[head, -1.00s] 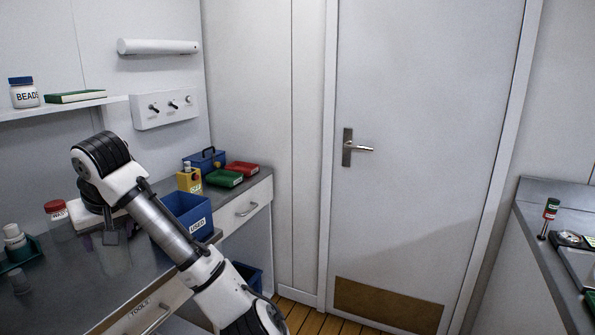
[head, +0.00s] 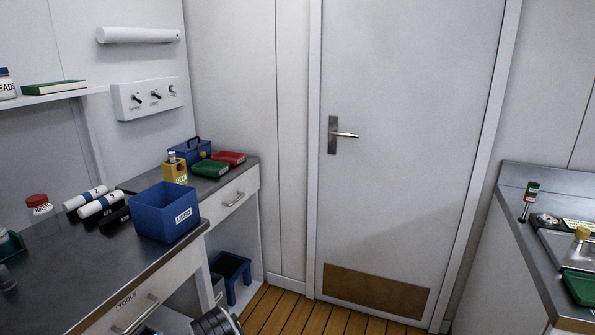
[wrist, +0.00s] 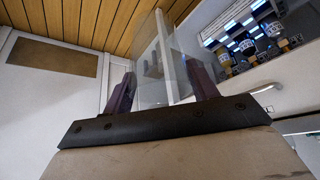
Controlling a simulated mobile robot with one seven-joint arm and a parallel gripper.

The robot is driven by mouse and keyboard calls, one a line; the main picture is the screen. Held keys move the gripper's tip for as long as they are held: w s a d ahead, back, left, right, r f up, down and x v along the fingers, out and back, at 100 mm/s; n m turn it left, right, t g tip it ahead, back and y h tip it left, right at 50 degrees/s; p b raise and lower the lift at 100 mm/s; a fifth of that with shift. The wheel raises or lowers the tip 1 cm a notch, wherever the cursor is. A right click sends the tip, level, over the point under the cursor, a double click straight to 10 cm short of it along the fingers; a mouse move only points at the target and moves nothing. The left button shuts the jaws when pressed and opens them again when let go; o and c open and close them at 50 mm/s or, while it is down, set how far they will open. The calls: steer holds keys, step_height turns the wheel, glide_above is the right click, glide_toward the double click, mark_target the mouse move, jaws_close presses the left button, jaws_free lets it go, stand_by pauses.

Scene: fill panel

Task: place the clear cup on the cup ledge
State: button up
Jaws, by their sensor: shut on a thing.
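In the wrist view my gripper (wrist: 158,78) is shut on the clear cup (wrist: 148,48). The cup shows as a see-through, pale form between the two dark fingers and reaches beyond their tips. My gripper and the cup are out of the head view. I cannot pick out the cup ledge with certainty in either view.
The right counter (head: 527,238) carries a red-and-green-topped piece (head: 530,198), a yellow-topped fitting (head: 580,238) and a green tray (head: 580,287). Wooden floor (head: 283,312) lies between.

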steer(key=d+f+m, duration=0.1)
steer(key=d+f, duration=0.5)
steer(key=f, duration=0.3)
steer(key=s+d+f+m+h, duration=0.1)
steer(key=d+f+m, duration=0.1)
steer(key=d+f, duration=0.4)
steer(key=s+d+f+m+h, duration=0.1)
steer(key=d+f, duration=0.5)
steer(key=f, duration=0.6)
steer(key=shift+m+t, duration=0.3)
steer(key=shift+m, duration=0.1)
steer(key=shift+s+d, duration=0.1)
steer(key=shift+w+r, duration=0.1)
steer(key=shift+w, duration=0.1)
